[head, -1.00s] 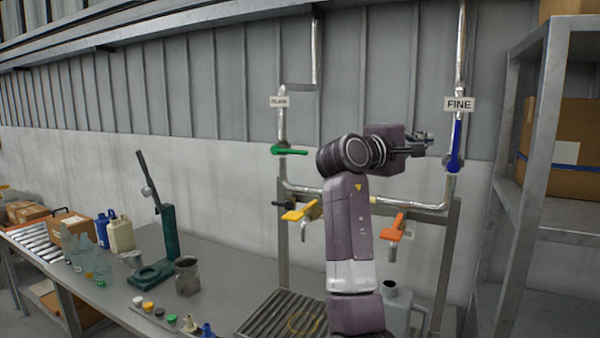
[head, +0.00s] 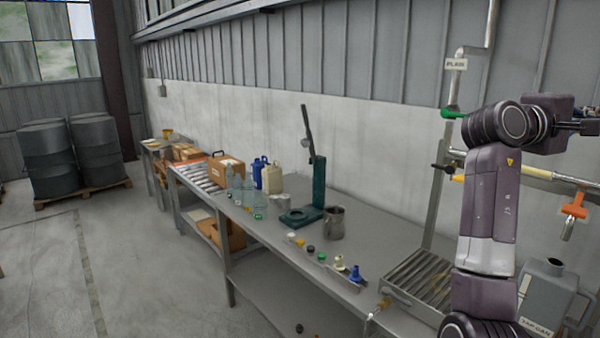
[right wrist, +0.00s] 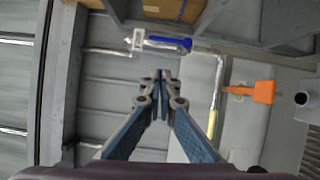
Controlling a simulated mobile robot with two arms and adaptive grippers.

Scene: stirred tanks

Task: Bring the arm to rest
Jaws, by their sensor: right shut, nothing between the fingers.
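My right arm (head: 487,205) rises at the right of the head view, bent at the elbow, with its forearm pointing right. My right gripper (head: 590,128) is at the right edge of that view, partly cut off. In the right wrist view the two fingers of the right gripper (right wrist: 160,76) meet at their tips, with nothing between them. A blue valve handle (right wrist: 168,42) on a pipe lies beyond the fingertips, apart from them. My left gripper is not in view.
An orange tap handle (head: 574,206), a green valve handle (head: 453,114) and pipes are close to the arm. A grey can (head: 549,292) stands beside it. The bench holds a green stand (head: 317,190), a metal jug (head: 333,222) and bottles. Floor (head: 150,270) at left is clear.

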